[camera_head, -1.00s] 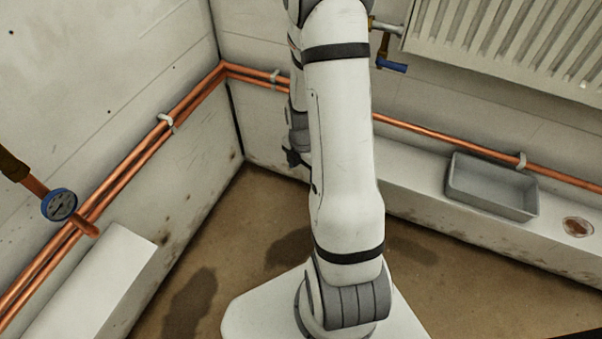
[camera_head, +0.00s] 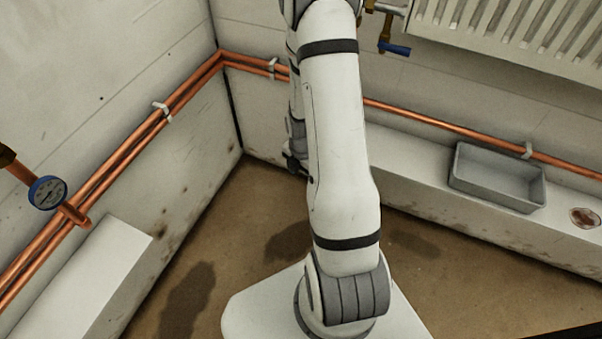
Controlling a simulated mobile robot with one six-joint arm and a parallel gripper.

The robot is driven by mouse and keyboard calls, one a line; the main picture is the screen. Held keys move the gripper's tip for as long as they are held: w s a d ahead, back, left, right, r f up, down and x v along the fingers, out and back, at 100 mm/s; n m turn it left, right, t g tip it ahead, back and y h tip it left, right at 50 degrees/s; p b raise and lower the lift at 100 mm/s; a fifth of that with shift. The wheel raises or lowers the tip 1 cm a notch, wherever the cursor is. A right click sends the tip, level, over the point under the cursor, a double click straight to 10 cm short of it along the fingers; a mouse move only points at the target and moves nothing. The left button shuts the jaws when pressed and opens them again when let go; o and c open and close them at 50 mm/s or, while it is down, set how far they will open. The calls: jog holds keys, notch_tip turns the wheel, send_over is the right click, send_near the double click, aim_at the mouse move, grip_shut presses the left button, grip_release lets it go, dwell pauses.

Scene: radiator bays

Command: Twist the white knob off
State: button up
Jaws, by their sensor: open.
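The white knob cannot be made out. My arm stands in the middle and hides part of the back wall. My gripper (camera_head: 292,163) shows only as a small dark piece beside the arm's left edge, in front of the back wall's lower part. Most of it is hidden behind the arm, and nothing is seen in it. A white ribbed radiator (camera_head: 520,30) hangs at the top right. A brass valve with a blue lever (camera_head: 396,49) is at its lower left.
Copper pipes (camera_head: 440,119) run along both walls. A grey tray (camera_head: 497,204) and a small round brownish dish (camera_head: 585,217) rest on the right ledge (camera_head: 415,170). A white ledge (camera_head: 95,275) lies at left. Brown floor is open between.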

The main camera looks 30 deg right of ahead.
grip_shut()
dwell(0.4)
jog(key=c, duration=1.1)
grip_release()
jog(key=o, duration=1.4)
jog(key=shift+c, duration=0.2)
jog(key=shift+r, duration=0.1)
